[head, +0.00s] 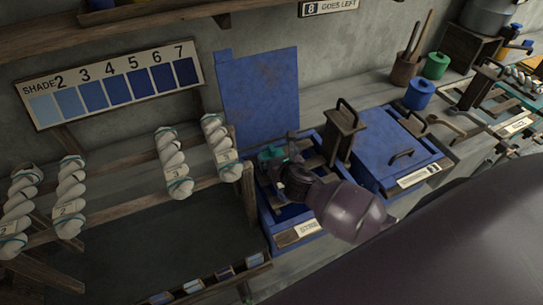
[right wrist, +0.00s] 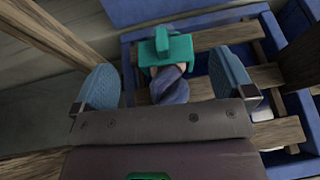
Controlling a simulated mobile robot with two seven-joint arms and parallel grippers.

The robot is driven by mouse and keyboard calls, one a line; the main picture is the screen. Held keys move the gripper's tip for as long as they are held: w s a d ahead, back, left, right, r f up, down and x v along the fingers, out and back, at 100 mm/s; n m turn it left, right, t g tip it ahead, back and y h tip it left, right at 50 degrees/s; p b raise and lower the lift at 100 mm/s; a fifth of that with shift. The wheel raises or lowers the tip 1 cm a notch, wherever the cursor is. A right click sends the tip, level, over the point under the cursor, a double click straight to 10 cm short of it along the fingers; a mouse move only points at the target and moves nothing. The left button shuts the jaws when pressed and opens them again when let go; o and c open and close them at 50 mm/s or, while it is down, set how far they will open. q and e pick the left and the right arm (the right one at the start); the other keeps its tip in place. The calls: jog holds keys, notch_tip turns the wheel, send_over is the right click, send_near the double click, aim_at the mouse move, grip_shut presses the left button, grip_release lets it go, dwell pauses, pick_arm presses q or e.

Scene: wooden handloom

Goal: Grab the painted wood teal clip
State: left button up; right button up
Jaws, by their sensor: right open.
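The teal clip (right wrist: 164,47) shows in the right wrist view on a blue yarn bundle (right wrist: 169,85), over the wooden slats in the open blue vat. In the head view the teal clip (head: 270,154) shows partly, just left of my right gripper (head: 280,163). My right gripper (right wrist: 165,85) is open in the right wrist view, with its two blue-grey fingers spread on either side of the clip and yarn. No finger touches the clip. My left gripper is not in view.
The open blue vat (head: 281,239) has its lid (head: 262,95) raised behind it. A wooden block with a handle (head: 343,130) stands at its right, near a closed blue vat (head: 390,150). White skeins (head: 221,147) hang on the rack at left.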

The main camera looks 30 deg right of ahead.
aim_at(273, 153)
jog(key=shift+f+b+x, duration=0.15)
jog(key=shift+b+x, duration=0.1)
jog(key=shift+x, duration=1.3)
jog(key=shift+f+b+x, duration=0.15)
jog(key=shift+b+x, duration=0.05)
jog(key=shift+x, duration=1.3)
jog(key=shift+s+d, duration=0.1)
jog(key=c, duration=0.8)
